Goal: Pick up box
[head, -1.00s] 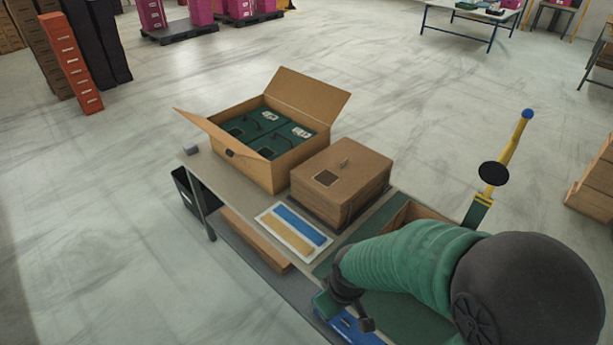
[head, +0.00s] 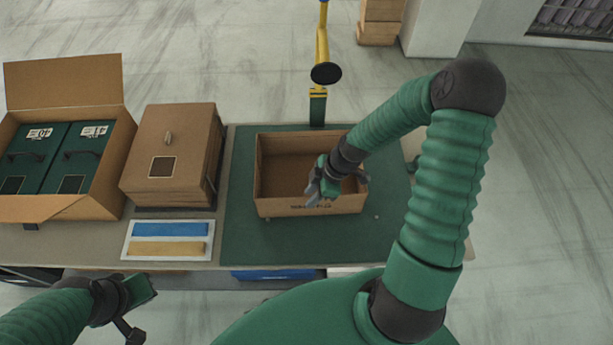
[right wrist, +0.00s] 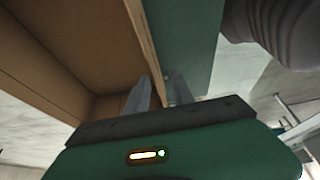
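An open-topped brown cardboard box (head: 307,207) stands upright on the green mat (head: 245,240) in the middle of the table and looks empty. My right gripper (head: 316,190) is at its near wall, right of that wall's middle. In the right wrist view, the two fingers (right wrist: 161,90) stand apart with the box wall (right wrist: 143,40) passing between them, and small gaps seem to show beside it. My left gripper (head: 135,312) is low at the left, in front of the table and away from the box; its fingers are not clear.
A closed brown carton (head: 196,120) stands left of the mat. An open carton (head: 75,85) holding green boxes is further left. A sheet with blue and yellow strips (head: 168,240) lies in front. A yellow post with a black disc (head: 325,73) rises behind the box.

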